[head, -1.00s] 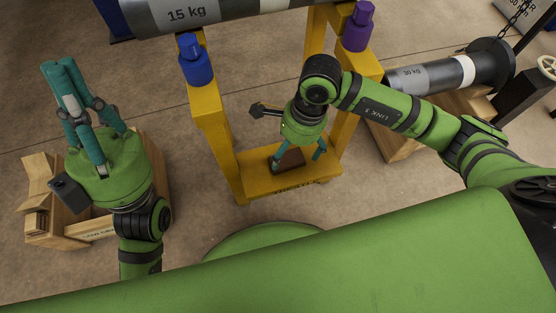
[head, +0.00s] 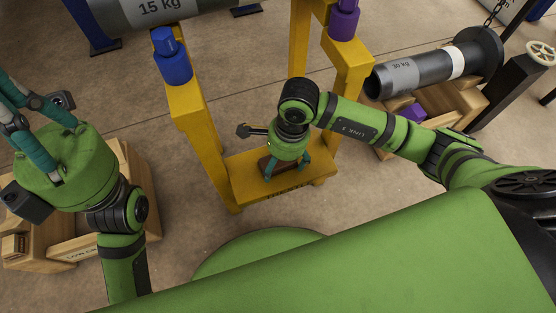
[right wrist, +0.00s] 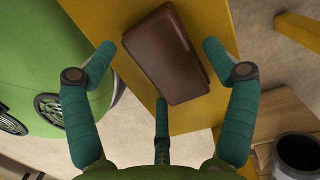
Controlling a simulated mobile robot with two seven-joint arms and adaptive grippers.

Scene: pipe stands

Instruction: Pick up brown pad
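The brown pad (right wrist: 165,55) is a flat, dark brown block lying on the yellow lower shelf of the stand. In the head view the pad (head: 284,169) shows only partly beneath my right gripper (head: 286,170). In the right wrist view my right gripper (right wrist: 160,75) is open, with teal fingers spread on either side of the pad and a third finger near its lower end; I see no clear grip on it. My left gripper (head: 30,125) is at the far left, its fingers apart and seemingly empty, the tips cut off by the frame edge.
The yellow stand (head: 203,130) rises around the shelf, with blue (head: 172,62) and purple (head: 343,20) posts on top. A 15 kg pipe (head: 150,10) lies behind. A 30 kg pipe (head: 425,72) rests on wooden blocks at right. Wooden blocks (head: 135,200) stand beside the left gripper.

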